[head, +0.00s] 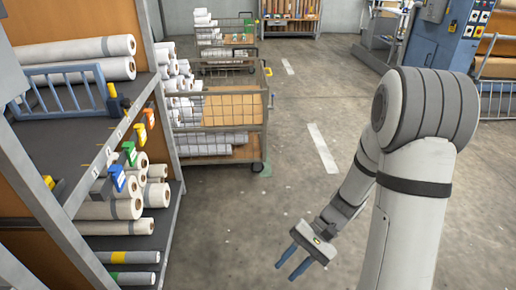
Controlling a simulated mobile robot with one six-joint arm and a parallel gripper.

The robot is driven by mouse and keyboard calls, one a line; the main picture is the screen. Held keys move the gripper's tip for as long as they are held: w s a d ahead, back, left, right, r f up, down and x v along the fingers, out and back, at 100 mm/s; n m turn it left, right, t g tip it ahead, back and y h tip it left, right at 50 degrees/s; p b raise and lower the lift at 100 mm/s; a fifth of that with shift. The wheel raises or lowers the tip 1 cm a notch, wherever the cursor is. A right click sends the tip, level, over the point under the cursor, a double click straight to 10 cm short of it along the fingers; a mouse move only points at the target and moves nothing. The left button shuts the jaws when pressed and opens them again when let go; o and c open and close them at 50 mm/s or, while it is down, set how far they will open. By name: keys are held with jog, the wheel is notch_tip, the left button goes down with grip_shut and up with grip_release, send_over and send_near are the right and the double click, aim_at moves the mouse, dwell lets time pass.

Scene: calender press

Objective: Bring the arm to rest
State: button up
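My arm comes up from the lower right of the head view, bends at a large shoulder joint, and reaches down to the left. My gripper (293,264) hangs over bare floor near the bottom middle of the view. Its two blue-grey fingers are apart, and I see nothing between them. The gripper stands clear of the shelf rack and the carts.
A shelf rack (65,206) with white rolls and coloured tags stands close on the left. Wire carts (224,128) with rolls stand beyond it. A blue-grey machine (440,42) stands at the back right. The concrete floor (285,130) between them is clear.

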jog(key=s+d+r+n+t+h+p, duration=0.1)
jog(key=d+r+n+t+h+p, duration=0.1)
jog(key=r, duration=1)
jog(key=s+d+r+n+t+h+p, duration=0.1)
jog(key=d+r+t+h+p, duration=0.4)
jog(key=r, duration=0.7)
jog(key=shift+s+r+n+t+h+p, duration=0.4)
jog(key=shift+n+t+h+p, duration=0.3)
jog(key=shift+n+t+h, duration=0.15)
